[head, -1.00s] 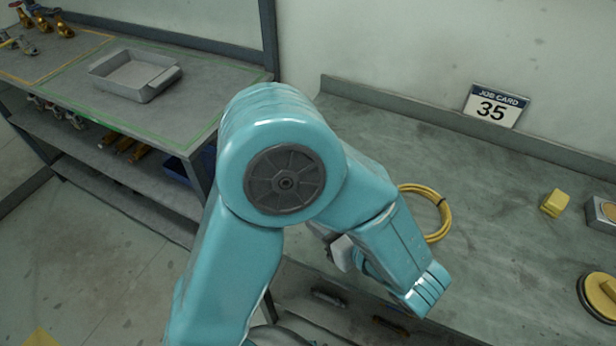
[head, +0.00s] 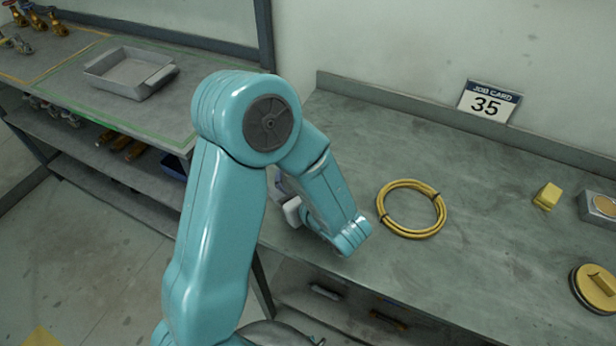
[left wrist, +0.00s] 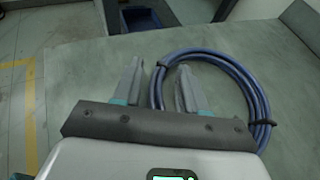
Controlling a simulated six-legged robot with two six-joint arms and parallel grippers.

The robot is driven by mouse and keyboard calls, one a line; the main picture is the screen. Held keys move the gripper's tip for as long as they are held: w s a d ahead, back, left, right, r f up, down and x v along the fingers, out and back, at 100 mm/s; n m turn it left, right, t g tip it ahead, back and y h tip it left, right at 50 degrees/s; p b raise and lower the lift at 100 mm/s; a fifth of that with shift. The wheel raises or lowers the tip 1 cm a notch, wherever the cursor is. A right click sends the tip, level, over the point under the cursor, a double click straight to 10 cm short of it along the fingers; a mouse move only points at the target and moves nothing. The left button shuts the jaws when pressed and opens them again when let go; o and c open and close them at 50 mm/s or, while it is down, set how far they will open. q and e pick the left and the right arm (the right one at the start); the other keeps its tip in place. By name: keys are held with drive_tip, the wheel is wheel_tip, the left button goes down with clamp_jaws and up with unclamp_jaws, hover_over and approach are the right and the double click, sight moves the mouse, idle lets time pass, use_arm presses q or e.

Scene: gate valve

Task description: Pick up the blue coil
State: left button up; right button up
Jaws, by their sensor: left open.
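The blue coil (left wrist: 248,82) lies on the grey bench top in the left wrist view, with a black tie at its right side. My left gripper (left wrist: 158,72) is open there, with its fingers over the near left part of the coil. The left stretch of the coil shows between the two fingers, and the right finger appears inside the ring. I cannot tell whether the fingers touch it. In the head view my left arm hides the blue coil and the fingertips. My right gripper is not in view.
A yellow coil (head: 411,209) lies on the bench right of my left arm. Farther right are a yellow block (head: 547,196), a grey box (head: 598,208) and a round yellow-topped item (head: 594,289). A job card (head: 489,102) stands behind. A metal tray (head: 130,74) sits on the left bench.

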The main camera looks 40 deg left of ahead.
use_arm(q)
drive_tip(key=shift+d, duration=0.1)
drive_tip(key=shift+c, duration=0.9)
clamp_jaws()
